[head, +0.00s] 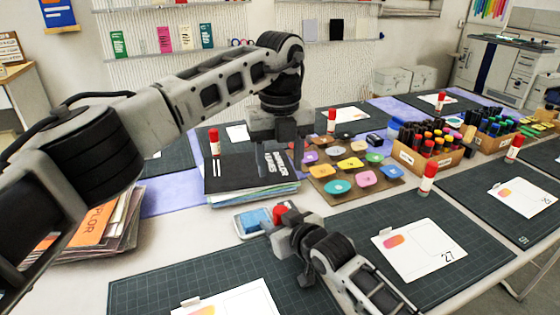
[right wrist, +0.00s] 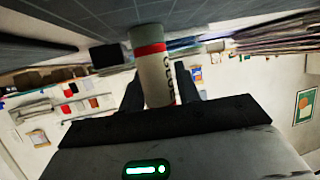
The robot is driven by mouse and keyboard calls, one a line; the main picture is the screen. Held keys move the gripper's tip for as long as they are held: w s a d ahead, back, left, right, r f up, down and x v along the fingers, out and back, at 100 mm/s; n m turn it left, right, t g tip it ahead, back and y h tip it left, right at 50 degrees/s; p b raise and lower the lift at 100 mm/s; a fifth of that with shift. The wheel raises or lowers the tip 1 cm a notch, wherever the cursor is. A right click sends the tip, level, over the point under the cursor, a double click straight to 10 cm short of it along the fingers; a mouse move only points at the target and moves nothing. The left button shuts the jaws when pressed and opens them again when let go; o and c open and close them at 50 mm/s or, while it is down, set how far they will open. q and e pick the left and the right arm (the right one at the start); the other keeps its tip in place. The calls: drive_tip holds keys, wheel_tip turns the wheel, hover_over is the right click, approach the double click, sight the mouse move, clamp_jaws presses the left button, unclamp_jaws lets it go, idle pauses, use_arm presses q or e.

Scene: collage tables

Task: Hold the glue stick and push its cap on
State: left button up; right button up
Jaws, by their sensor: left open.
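A glue stick (right wrist: 158,75) with a white body, dark lettering and a red band stands between the fingers of my right gripper (right wrist: 161,92) in the right wrist view. The fingers are closed against its sides, and its lower picture part is hidden behind the gripper. In the head view a red top (head: 279,212) shows at my right gripper (head: 284,222), low over the table; I cannot tell if this red part is the cap.
A small tray with a blue pad (head: 256,220) is just left of my right gripper. A black folder stack (head: 250,180) and a board of coloured pieces (head: 345,180) lie behind. A marker box (head: 428,160) is at right.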

drive_tip(key=shift+o, duration=1.3)
drive_tip(key=p+v, duration=0.1)
drive_tip(key=v, duration=1.5)
drive_tip(key=shift+p, duration=0.3)
drive_tip(key=shift+d+f, duration=0.1)
drive_tip(key=shift+f, duration=0.05)
